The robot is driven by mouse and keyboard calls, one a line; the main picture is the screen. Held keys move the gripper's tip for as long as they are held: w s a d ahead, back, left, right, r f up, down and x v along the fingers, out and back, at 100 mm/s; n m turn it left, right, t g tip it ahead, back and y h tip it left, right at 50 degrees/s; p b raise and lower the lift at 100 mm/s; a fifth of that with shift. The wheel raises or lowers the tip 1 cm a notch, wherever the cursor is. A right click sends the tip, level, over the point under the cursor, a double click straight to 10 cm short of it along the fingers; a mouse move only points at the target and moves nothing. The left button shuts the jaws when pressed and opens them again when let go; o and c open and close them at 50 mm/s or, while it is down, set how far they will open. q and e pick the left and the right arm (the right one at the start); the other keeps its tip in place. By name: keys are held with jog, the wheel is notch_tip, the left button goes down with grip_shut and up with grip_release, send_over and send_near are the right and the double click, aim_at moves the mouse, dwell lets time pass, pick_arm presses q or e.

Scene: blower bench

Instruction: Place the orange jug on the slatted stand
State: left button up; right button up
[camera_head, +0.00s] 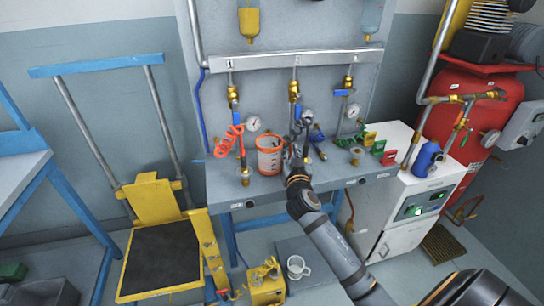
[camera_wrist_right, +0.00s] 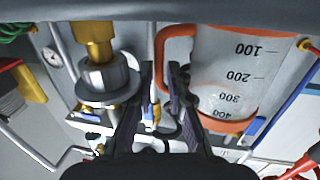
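The orange jug (camera_head: 270,160), a clear measuring jug with orange rim and handle, stands upright at the bench's front. It fills the upper right of the wrist view (camera_wrist_right: 235,75), inverted, with scale marks. My right gripper (camera_head: 299,160) is just right of it. In the wrist view the fingers (camera_wrist_right: 161,85) lie on either side of the orange handle, with a narrow gap. Whether they press on it is unclear. A brown slatted piece (camera_head: 443,243), apparently the slatted stand, lies low at the right beside the white cabinet. My left gripper is not in view.
Pipes with brass valves and gauges (camera_head: 253,123) rise behind the jug on the grey bench (camera_head: 225,180). Red, green and yellow parts (camera_head: 378,147) lie to the right. A blue bottle (camera_head: 427,158) stands on the white cabinet (camera_head: 400,195).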

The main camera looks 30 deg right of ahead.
grip_shut()
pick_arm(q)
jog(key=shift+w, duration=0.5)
pick_arm(e)
jog(key=shift+r, duration=0.1)
jog(key=shift+r, duration=0.3)
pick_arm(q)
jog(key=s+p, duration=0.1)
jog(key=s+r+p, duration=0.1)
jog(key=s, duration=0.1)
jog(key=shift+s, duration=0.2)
pick_arm(e)
notch_tip(320, 180, up, 9)
jog(key=shift+r, duration=0.2)
